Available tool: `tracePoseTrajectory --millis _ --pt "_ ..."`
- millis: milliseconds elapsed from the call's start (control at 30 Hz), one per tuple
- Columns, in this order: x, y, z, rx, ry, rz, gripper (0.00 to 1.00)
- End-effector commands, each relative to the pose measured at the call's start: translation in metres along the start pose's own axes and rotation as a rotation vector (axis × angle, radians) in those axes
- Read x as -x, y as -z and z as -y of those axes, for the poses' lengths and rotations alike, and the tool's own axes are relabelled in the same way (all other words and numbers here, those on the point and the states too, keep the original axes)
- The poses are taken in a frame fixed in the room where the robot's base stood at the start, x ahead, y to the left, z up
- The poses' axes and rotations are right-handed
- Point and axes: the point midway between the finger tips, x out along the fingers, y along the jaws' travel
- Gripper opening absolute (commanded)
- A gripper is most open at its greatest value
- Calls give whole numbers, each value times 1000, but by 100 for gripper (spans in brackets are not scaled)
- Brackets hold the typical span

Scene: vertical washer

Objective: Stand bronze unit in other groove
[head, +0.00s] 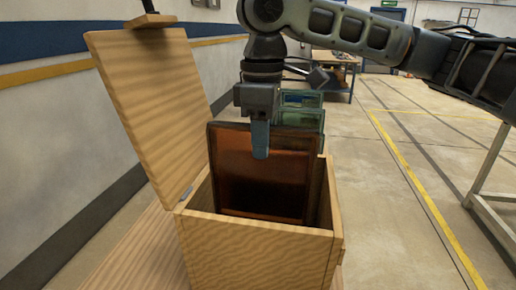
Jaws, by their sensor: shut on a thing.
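The bronze unit (262,184) is a flat reddish-brown panel. It stands roughly upright inside the open wooden box (258,252), with its upper part above the front wall. My gripper (260,139) points down and is shut on the top edge of the bronze unit. One blue-grey finger shows on the front face; the other finger is hidden behind the panel. The unit's lower edge and the grooves are hidden by the box's front wall, so I cannot tell if it sits in a groove.
Greenish units (301,98) stand upright behind the bronze unit, partly hidden by it and my gripper. The box's wooden lid (150,108) is raised at the left. A wall is beyond it. A metal-framed table (492,175) stands at right, with open floor between.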

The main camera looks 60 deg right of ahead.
Motion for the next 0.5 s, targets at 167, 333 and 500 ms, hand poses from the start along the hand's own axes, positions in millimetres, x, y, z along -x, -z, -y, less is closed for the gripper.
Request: tracePoseTrajectory --millis 167,333,500 --pt "-19 -1 2 5 1 -3 0" --pt "-26 -1 2 5 0 -3 0" --pt "-36 -1 2 5 1 -3 0"
